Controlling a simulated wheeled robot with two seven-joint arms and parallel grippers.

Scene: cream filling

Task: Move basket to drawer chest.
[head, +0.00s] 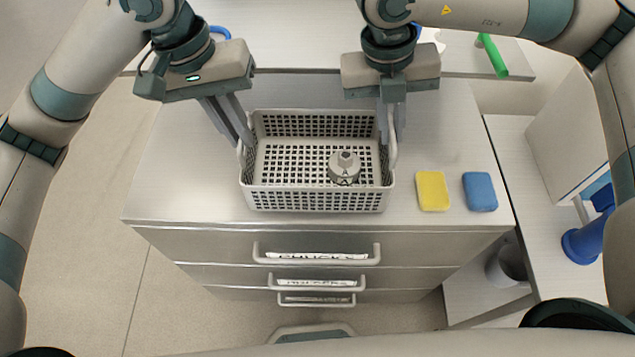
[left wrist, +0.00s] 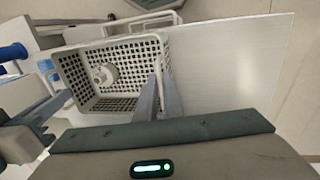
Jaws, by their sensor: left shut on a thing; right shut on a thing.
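The light grey lattice basket (head: 315,200) is over the top of the metal drawer chest (head: 185,185); I cannot tell whether it rests on it. A grey metal part (head: 344,168) is inside it. My left gripper (head: 243,143) is shut on the basket's left side handle. My right gripper (head: 391,138) is shut on its right side handle. In the left wrist view, the basket (left wrist: 75,82) shows with the left gripper's fingers (left wrist: 158,100) at its near side; the chest top (left wrist: 225,65) is bare beside it.
A yellow sponge (head: 433,190) and a blue sponge (head: 480,191) lie on the chest top right of the basket. A green-handled thing (head: 493,56) lies on the surface behind. A blue object (head: 588,235) stands on the lower surface at right. The chest top left of the basket is clear.

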